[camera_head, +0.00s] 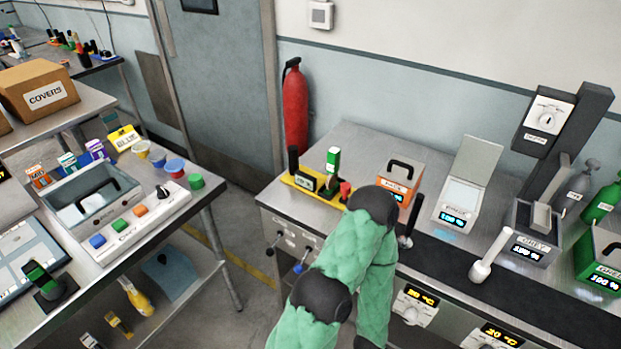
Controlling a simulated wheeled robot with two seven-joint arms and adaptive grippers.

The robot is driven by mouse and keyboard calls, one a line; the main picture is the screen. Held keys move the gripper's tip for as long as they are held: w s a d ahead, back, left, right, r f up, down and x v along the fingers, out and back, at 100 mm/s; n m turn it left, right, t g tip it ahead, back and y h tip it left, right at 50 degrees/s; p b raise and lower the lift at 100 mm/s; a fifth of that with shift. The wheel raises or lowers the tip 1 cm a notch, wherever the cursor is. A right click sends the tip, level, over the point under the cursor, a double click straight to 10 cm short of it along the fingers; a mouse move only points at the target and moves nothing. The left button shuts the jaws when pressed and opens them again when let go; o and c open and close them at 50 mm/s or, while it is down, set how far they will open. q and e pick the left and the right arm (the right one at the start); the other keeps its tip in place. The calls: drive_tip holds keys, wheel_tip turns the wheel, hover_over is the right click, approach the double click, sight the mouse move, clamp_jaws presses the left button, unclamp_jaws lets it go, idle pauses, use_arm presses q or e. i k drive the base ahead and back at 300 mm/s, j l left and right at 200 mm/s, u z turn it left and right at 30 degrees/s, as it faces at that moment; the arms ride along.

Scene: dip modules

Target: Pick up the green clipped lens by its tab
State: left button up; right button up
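I cannot single out the green clipped lens or its tab with certainty. A small upright green piece with a white part (333,160) stands at the yellow-based stand (318,186) on the right bench. Another green-and-black piece (42,280) sits tilted on a dark base at the left bench's lower left. One of my arms, green-sleeved with black joints, rises from the bottom centre and bends back down in front of the right bench. It hides part of the bench front. Neither gripper shows; I see no fingertips on any object.
The left bench holds a grey handled tray (95,197), a white button panel (135,219) and several coloured cups. The right bench holds an orange handled box (401,180), a lidded display unit (462,200), a green box (600,262) and a dark mat (450,262). A floor gap separates the benches.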

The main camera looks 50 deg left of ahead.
sight(332, 158)
drive_tip(key=u, duration=1.65)
